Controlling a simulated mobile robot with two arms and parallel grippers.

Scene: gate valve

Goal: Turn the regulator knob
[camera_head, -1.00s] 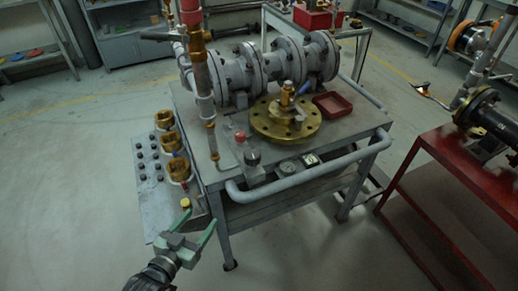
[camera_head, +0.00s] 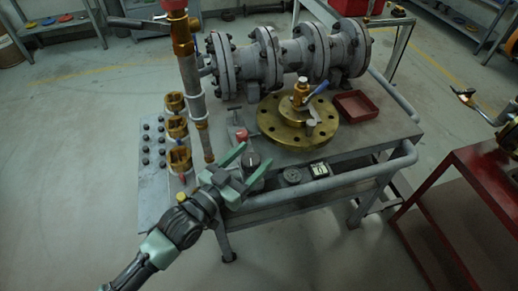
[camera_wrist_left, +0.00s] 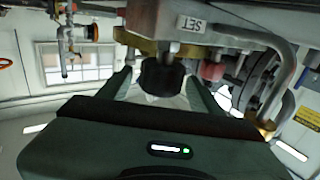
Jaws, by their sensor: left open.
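The regulator knob (camera_head: 252,160) is dark with a pale top, at the front left edge of the grey workbench. My left gripper (camera_head: 254,157) has two green fingers that reach to either side of the knob. In the left wrist view the black knob (camera_wrist_left: 162,76) shows between the two open fingers. The gap on each side is small, and I cannot tell whether a finger touches it. The knob's lower part is partly hidden by the gripper in the head view. My right gripper is not in view.
A red knob (camera_head: 241,135) stands just behind. A brass flange (camera_head: 280,130), a red tray (camera_head: 356,105) and a vertical pipe (camera_head: 191,90) are on the bench.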

